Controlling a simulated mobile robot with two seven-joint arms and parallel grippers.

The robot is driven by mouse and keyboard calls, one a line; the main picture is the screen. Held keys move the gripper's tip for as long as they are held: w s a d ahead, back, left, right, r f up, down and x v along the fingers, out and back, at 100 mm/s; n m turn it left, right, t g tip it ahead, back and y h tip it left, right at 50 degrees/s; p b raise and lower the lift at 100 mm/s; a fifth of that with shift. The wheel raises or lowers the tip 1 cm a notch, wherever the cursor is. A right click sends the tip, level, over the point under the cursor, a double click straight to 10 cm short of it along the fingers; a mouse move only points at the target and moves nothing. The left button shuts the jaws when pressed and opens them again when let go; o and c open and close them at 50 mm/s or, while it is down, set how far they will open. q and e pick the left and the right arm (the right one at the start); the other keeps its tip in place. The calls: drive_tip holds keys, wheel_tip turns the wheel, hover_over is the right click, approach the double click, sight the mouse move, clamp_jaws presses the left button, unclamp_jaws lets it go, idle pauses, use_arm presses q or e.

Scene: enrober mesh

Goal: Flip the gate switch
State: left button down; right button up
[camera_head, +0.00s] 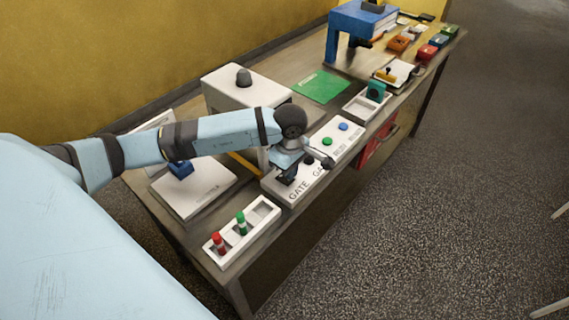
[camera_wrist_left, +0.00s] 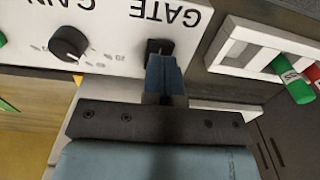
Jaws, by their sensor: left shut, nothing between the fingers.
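The white control panel (camera_head: 326,167) on the bench bears the printed word GATE, a dark knob, a green button and a blue button. In the left wrist view the gate switch (camera_wrist_left: 158,46) shows as a small black piece under the upside-down GATE label. My left gripper (camera_head: 287,178) is over the GATE end of the panel. In the wrist view its shut, empty fingers (camera_wrist_left: 165,78) overlap the switch and hide part of it. I cannot tell whether they touch it, or which way the switch is set. My right gripper is not in view.
A white holder (camera_head: 262,213) with red and green capped vials stands beside the panel's GATE end. The dark GAIN knob (camera_wrist_left: 68,42) sits next to the switch. A white box (camera_head: 225,93) with a dark top knob stands behind. A blue frame (camera_head: 345,22) stands at the far end.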

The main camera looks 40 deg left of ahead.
sight(289, 181)
use_arm(q)
drive_tip(key=shift+f+b, duration=1.05)
drive_tip(key=shift+f, duration=0.2)
idle(0.3)
drive_tip(key=shift+r, duration=0.1)
drive_tip(key=shift+r+p, duration=0.55)
drive_tip(key=shift+r, duration=0.3)
drive_tip(key=shift+r+p, duration=1.05)
drive_tip(key=shift+r, duration=1.55)
